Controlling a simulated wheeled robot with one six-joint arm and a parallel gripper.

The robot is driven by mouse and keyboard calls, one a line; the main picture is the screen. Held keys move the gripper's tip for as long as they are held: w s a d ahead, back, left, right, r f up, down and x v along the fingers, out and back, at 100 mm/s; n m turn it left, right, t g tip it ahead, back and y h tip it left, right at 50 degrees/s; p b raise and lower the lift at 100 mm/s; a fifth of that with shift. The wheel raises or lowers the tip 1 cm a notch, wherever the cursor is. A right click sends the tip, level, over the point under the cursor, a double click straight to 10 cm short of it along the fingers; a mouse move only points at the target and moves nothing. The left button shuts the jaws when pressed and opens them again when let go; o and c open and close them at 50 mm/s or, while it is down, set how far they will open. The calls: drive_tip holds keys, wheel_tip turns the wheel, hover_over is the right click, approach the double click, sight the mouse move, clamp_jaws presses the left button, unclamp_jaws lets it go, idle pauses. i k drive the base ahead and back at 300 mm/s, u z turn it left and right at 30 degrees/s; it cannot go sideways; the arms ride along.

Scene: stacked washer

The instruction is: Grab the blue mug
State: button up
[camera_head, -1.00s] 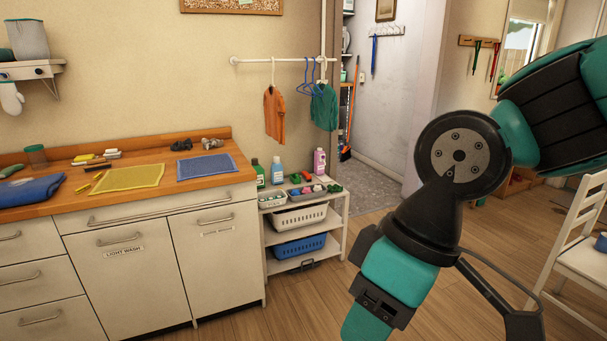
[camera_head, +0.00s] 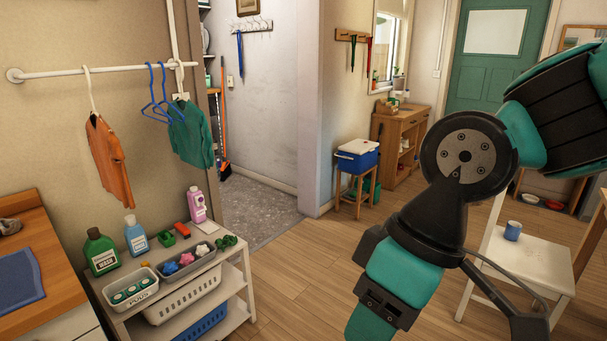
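The blue mug (camera_head: 512,231) stands upright on the seat of a white chair (camera_head: 530,258) at the right of the head view. It is small, blue on the outside with a pale rim. The dark and teal links of my arm fill the space just left of the chair and above it, nearer to the camera. Part of the chair is hidden behind my arm. The fingertips of my gripper do not show in this view.
A white shelf cart (camera_head: 236,303) with bottles and baskets stands at the lower left, beside a wooden counter (camera_head: 47,245). A blue cooler (camera_head: 357,157) sits on a stool farther back. Wooden floor (camera_head: 300,262) is clear between the cart and the chair.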

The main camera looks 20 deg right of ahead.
sight(513, 230)
drive_tip(key=z, duration=0.9)
drive_tip(key=i, duration=1.1)
drive_tip(key=z, duration=0.45)
drive_tip(key=i, duration=0.85)
drive_tip(key=u, duration=0.5)
drive_tip(key=i, duration=0.65)
drive_tip(key=z, duration=0.95)
drive_tip(key=i, duration=0.35)
drive_tip(key=z, duration=0.45)
